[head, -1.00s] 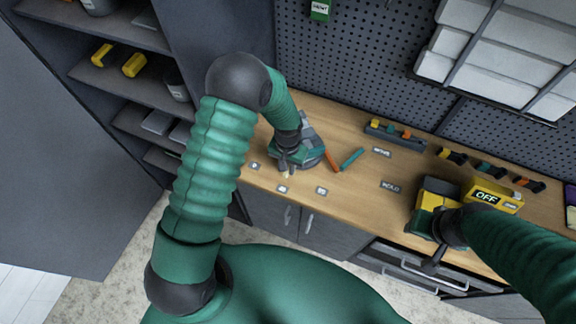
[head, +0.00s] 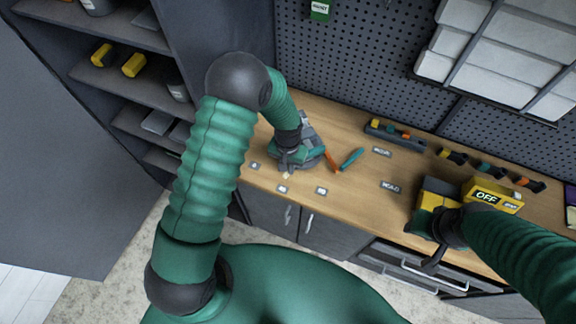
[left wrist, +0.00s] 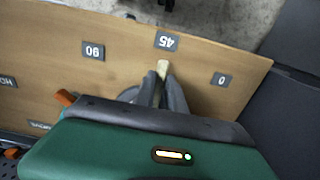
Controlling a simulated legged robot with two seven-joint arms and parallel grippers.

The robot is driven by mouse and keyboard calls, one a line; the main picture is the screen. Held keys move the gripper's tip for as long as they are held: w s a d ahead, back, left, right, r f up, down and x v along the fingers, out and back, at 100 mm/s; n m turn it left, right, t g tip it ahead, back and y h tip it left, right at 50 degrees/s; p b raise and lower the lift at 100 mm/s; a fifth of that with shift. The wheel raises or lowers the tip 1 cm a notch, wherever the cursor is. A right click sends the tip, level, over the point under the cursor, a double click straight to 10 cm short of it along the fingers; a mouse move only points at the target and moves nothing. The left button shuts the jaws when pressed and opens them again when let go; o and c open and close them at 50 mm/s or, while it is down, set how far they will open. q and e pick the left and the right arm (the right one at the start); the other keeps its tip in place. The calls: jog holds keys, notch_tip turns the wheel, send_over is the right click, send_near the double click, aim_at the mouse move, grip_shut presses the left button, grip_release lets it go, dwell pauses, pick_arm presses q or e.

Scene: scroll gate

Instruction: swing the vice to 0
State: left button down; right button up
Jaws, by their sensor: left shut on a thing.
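The vice (head: 311,152), grey with a teal base, stands on the wooden bench, partly hidden by my left arm. My left gripper (head: 288,164) is low at its near side. In the left wrist view, my left gripper (left wrist: 160,84) is shut on the vice's pale handle (left wrist: 162,66). The handle's tip points at the 45 label (left wrist: 167,41). The 0 label (left wrist: 221,79) is to the right in that view and the 90 label (left wrist: 93,51) to the left. My right gripper (head: 436,252) is beside a yellow-and-green machine (head: 437,190); its fingers are unclear.
A yellow box marked OFF (head: 488,196) stands at the right of the bench. Orange and teal handles (head: 348,159) lie right of the vice. A small tool tray (head: 400,135) is behind. A dark shelf unit (head: 120,75) stands at the left.

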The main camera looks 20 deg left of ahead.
pick_arm(q)
jog(key=shift+a, duration=0.1)
dwell(0.7)
jog(key=shift+w+a+m, duration=0.15)
jog(key=shift+a+m, duration=1.05)
jog(key=shift+w+a+m+b, duration=0.15)
jog(key=shift+w+a+m, duration=0.1)
jog(key=shift+a+m, duration=0.35)
jog(key=shift+w+a+m+b, duration=0.15)
jog(key=shift+w+a+m, duration=0.05)
jog(key=shift+a+m, duration=0.4)
jog(key=shift+w+a+m, duration=0.5)
jog(key=shift+a+m, duration=0.3)
jog(key=shift+m, duration=0.05)
jog(key=shift+w+a+m, duration=0.45)
jog(key=shift+a+m, duration=0.3)
jog(key=shift+m, duration=0.1)
jog(key=shift+w+a+r+m, duration=0.1)
jog(key=shift+w+a+m, duration=0.2)
jog(key=shift+m, duration=0.1)
jog(key=shift+w, duration=0.1)
jog(key=c, duration=1.5)
grip_release()
jog(key=shift+o, duration=0.5)
jog(key=shift+a, duration=0.1)
